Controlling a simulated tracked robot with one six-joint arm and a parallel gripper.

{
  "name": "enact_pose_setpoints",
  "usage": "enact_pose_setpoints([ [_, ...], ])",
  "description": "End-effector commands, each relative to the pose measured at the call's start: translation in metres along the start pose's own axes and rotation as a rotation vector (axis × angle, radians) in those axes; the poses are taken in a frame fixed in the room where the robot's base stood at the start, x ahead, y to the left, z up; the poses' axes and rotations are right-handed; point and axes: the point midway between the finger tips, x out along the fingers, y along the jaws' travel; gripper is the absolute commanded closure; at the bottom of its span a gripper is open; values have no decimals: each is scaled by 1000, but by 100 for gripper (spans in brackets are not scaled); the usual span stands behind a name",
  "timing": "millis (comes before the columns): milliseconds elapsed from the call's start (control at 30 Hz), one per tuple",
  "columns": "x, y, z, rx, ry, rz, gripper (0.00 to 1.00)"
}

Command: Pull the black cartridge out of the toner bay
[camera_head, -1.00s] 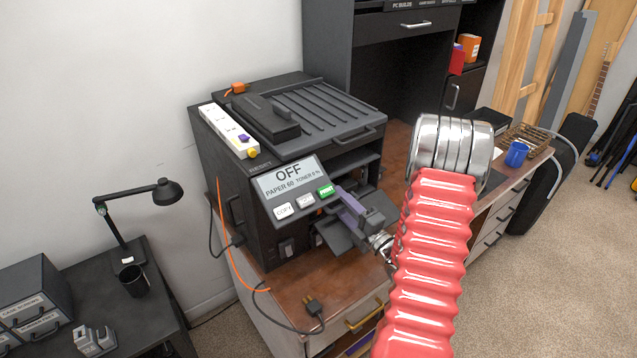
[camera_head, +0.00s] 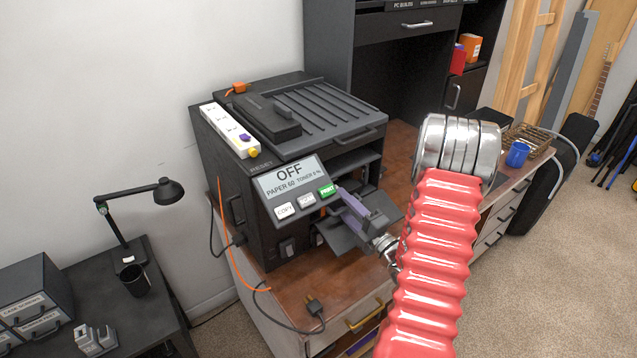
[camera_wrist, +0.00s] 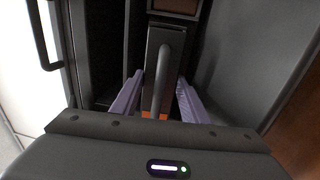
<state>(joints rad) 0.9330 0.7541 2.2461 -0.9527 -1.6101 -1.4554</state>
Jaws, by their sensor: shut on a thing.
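The black cartridge (camera_wrist: 152,55) shows in the wrist view as a narrow dark block with a grey bar handle (camera_wrist: 163,78) and a bit of orange at its lower end. My gripper (camera_wrist: 159,76) has its purple fingers on either side of the handle and is shut on the cartridge. In the head view my gripper (camera_head: 346,198) is at the front of the black printer (camera_head: 228,165), beside the control panel. The cartridge cannot be made out there. How far it sits inside the toner bay is hard to tell.
The printer's tilted panel (camera_head: 290,183) reads OFF and is close to my gripper. A dark flap (camera_head: 338,236) hangs open below it. A power strip (camera_head: 228,130) lies on the printer. A loose plug (camera_head: 314,308) lies on the brown desktop (camera_head: 290,285).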

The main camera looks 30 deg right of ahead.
Motion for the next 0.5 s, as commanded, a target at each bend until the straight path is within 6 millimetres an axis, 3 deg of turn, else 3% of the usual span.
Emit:
enact_pose_setpoints([
  [500,-18,3,1,0,-1,2,100],
])
